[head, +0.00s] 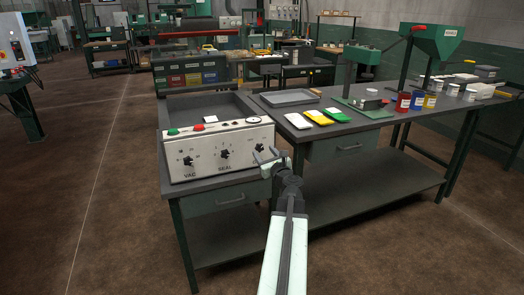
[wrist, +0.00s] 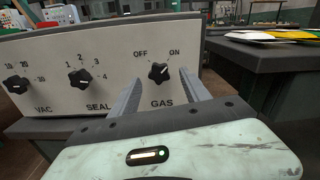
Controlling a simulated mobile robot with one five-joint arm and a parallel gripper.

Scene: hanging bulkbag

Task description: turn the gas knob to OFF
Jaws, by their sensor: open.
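The gas knob (wrist: 158,72) is a black knob on the cream front panel (wrist: 110,65), above the word GAS in the wrist view. OFF is printed at its upper left and ON at its upper right. Its white mark points up and right, towards ON. My gripper (wrist: 160,80) is open, with one grey finger on each side of the knob in this view. I cannot tell whether the fingers touch it.
The SEAL knob (wrist: 80,78) and VAC knob (wrist: 17,85) are left of the gas knob. A green button (head: 173,131) and a red button (head: 198,127) are on top of the box. The right-hand bench (head: 400,122) holds pouches, a tray and jars.

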